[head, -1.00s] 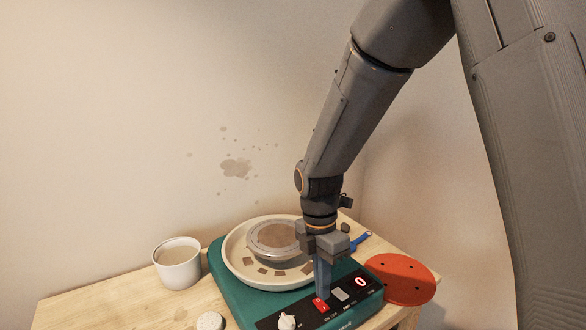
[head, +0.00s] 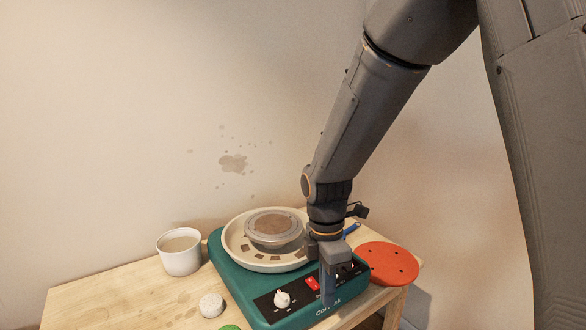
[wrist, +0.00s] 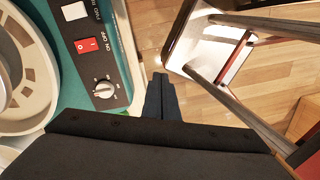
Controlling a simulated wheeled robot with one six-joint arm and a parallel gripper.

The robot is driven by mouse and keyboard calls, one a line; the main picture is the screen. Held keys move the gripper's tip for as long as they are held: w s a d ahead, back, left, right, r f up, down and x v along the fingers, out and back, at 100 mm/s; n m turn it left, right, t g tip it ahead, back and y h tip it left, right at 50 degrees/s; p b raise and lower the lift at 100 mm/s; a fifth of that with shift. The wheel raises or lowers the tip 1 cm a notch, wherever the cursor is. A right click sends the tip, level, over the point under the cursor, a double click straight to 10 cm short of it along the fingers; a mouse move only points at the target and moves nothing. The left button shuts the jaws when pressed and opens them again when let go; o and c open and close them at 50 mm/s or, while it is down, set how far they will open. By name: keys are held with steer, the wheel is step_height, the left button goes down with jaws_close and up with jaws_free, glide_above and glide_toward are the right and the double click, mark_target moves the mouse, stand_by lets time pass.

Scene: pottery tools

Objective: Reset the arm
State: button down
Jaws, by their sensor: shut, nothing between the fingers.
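My gripper (head: 327,302) points down at the front of the green pottery wheel (head: 240,295), with its fingers together and nothing between them. In the wrist view the shut fingers (wrist: 160,82) appear just off the wheel's front edge, with floor behind them. The red switch (head: 313,284) is just left of my fingers, and it also shows in the wrist view (wrist: 87,45). The white knob (head: 282,299) is farther left on the black panel. My gripper hides part of the panel's right side.
A cream splash pan (head: 234,246) surrounds the round wheel head (head: 274,227). A white cup (head: 180,252) and a pale round piece (head: 211,306) are to the left. A red disc (head: 387,263) and a blue-handled tool (head: 351,230) are to the right. A stool (wrist: 215,40) stands on the floor.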

steer(key=s+d+m, duration=0.4)
steer(key=d+m, duration=0.2)
steer(key=m, duration=0.4)
steer(key=s+d+m+t, duration=0.1)
steer(key=s+d+m, duration=0.4)
steer(key=m, duration=0.6)
steer(key=shift+s+d+r+t+y, duration=0.15)
steer(key=shift+d+r+t+y, duration=0.15)
steer(key=shift+d, duration=0.2)
